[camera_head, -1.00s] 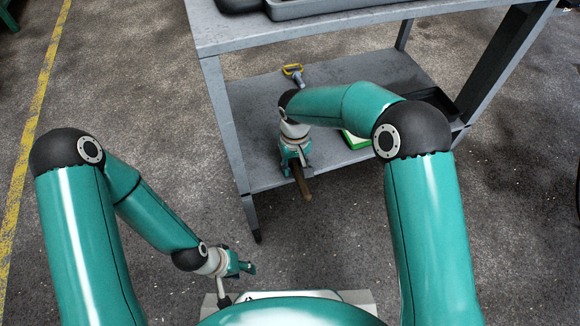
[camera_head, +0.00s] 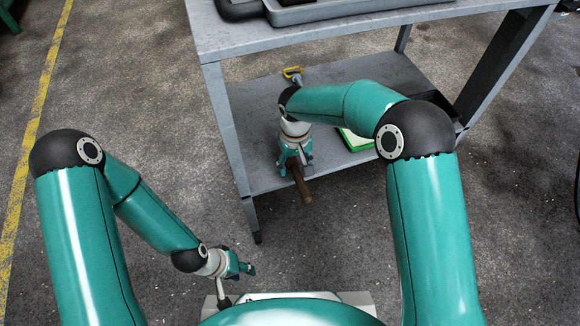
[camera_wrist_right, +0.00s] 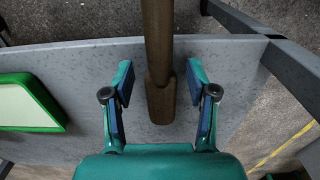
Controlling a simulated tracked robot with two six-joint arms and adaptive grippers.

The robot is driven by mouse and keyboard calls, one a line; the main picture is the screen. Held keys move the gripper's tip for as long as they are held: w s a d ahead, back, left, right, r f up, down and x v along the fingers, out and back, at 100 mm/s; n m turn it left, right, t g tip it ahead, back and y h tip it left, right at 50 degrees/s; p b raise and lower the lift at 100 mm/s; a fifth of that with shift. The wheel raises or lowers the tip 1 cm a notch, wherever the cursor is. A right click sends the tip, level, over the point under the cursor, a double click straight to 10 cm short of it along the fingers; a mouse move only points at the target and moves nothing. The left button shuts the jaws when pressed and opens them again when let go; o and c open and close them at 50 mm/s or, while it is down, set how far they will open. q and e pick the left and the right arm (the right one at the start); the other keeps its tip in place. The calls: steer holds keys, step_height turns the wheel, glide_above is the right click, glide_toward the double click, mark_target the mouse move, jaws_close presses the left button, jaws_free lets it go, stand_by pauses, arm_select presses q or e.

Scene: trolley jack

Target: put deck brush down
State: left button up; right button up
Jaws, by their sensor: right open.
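The deck brush shows as a brown wooden shaft (camera_head: 302,186) that juts past the front edge of the trolley's lower shelf (camera_head: 262,108). In the right wrist view the shaft (camera_wrist_right: 159,45) runs from the top edge to a thicker end over the grey shelf. My right gripper (camera_head: 296,167) is at the shelf's front. In its wrist view the right gripper (camera_wrist_right: 163,90) is open, with a finger on each side of the shaft and gaps between. The brush head is not visible. My left gripper (camera_head: 246,268) is low at the left, away from the trolley; its jaws are too small to judge.
A green and white object (camera_head: 357,141) lies on the lower shelf, partly behind my right arm; it also shows in the wrist view (camera_wrist_right: 22,105). The trolley's top shelf (camera_head: 300,40) is above. The floor at left is clear.

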mark_target(294, 166)
step_height(294, 166, up, 6)
steer(key=shift+f+p, duration=0.1)
steer(key=shift+p, duration=0.9)
